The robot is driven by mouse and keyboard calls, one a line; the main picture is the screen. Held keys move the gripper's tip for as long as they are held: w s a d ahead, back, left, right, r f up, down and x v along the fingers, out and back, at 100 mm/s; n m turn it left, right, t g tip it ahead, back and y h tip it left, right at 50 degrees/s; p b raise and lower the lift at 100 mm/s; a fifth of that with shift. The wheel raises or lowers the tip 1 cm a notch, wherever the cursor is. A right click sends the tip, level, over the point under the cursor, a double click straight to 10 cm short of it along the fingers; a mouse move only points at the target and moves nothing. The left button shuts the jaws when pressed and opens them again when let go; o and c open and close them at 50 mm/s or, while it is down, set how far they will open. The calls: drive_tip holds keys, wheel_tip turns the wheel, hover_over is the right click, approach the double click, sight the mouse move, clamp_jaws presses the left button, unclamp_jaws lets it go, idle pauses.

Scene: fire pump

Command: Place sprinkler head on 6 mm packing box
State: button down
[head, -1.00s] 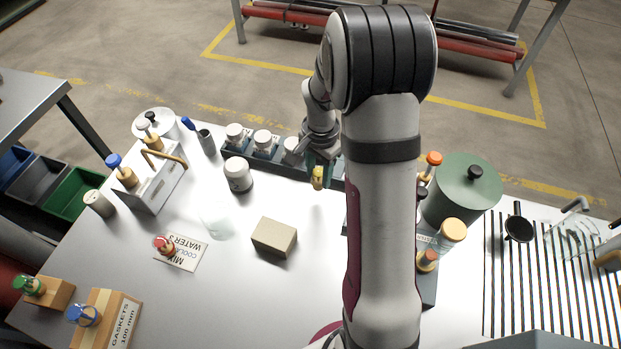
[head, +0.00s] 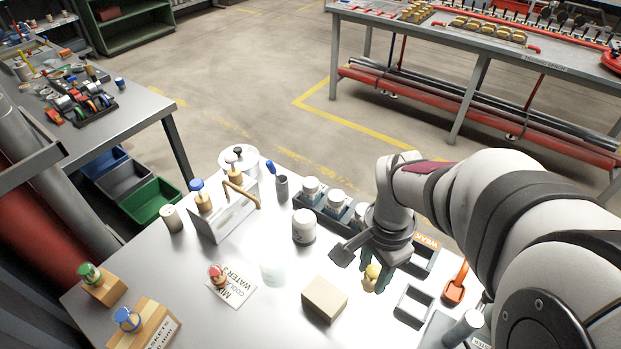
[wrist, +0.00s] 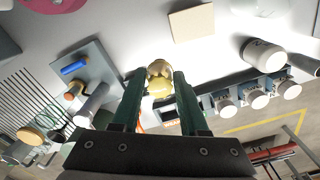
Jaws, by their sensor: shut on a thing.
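My gripper (head: 374,278) is shut on a small brass piece with a yellow top (head: 372,271), which I take for the sprinkler head. In the wrist view my gripper's two dark green fingers (wrist: 158,76) stand either side of the brass piece (wrist: 160,88). It is held above the table, to the right of a plain tan box (head: 324,299). That box also shows in the wrist view (wrist: 191,23), with a bare top and no readable label. A second box (head: 150,338), partly cut off, carries a blue-topped piece, and another box (head: 104,287) carries a green-topped piece.
A white jar (head: 304,226) and a rack of capped jars (head: 336,202) stand behind the tan box. A clear beaker (head: 272,268) stands to its left, near a red-topped piece (head: 217,275) on a labelled card. Dark open frames (head: 412,305) lie right of my gripper.

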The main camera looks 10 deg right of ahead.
drive_tip(key=w+a+f, duration=0.1)
drive_tip(key=a+f, duration=0.1)
drive_tip(key=f, duration=0.1)
drive_tip(key=w+a+f, duration=0.1)
drive_tip(key=a+f, duration=0.1)
drive_tip(key=f, duration=0.1)
drive_tip(key=w+a+f, duration=0.2)
drive_tip(key=a+f, duration=0.1)
drive_tip(key=shift+a, duration=0.1)
drive_tip(key=shift+f, duration=0.15)
drive_tip(key=shift+c, duration=2.2)
unclamp_jaws()
wheel_tip(320, 180, up, 12)
drive_tip(key=s+a+r+n+y, duration=0.1)
drive_tip(key=s+n, duration=0.7)
drive_tip(key=s, duration=0.9)
drive_tip(key=shift+a+r+n+y, duration=0.4)
drive_tip(key=shift+a+r, duration=0.15)
drive_tip(key=shift+a, duration=0.1)
